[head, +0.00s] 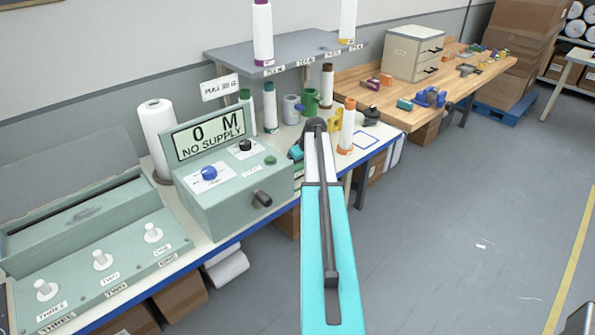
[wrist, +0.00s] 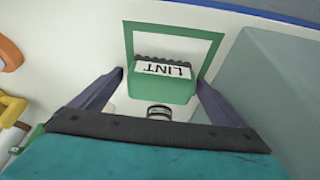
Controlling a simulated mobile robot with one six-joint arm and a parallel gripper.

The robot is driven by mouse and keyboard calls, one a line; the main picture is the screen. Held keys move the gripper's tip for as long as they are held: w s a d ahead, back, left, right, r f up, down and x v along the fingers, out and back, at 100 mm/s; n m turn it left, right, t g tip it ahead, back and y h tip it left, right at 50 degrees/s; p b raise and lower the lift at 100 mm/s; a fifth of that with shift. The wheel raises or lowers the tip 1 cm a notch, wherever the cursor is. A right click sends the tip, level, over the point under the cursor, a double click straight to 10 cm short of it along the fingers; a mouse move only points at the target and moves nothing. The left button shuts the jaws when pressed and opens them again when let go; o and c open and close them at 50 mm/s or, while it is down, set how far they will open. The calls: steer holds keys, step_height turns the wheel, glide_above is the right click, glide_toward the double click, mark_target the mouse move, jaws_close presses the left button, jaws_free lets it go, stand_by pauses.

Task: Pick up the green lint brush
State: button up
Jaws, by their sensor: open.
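The green lint brush (wrist: 165,86) lies on the white bench top inside a green outlined square, with a white label reading LINT and dark bristles along its far edge. My gripper (wrist: 160,78) is open, with one dark finger on each side of the brush. The fingers look apart from it, with small gaps; I cannot tell their exact height. In the head view my gripper (head: 296,153) is beside the grey-green machine, mostly behind my arm, and the brush cannot be made out clearly there.
The machine box (head: 235,195) with its NO SUPPLY display stands close left of my gripper. An orange-based spool (head: 347,125) and a yellow item (head: 334,119) stand to the right. Several spools and a green mug (head: 310,101) stand behind.

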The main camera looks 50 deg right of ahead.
mark_target(297, 165)
steer(key=c, duration=1.1)
steer(key=shift+r, duration=0.1)
steer(key=shift+c, duration=0.2)
steer(key=shift+r+b, duration=1.6)
steer(key=shift+r, duration=3.35)
steer(key=o, duration=0.5)
steer(key=c, duration=0.5)
steer(key=shift+c, duration=0.2)
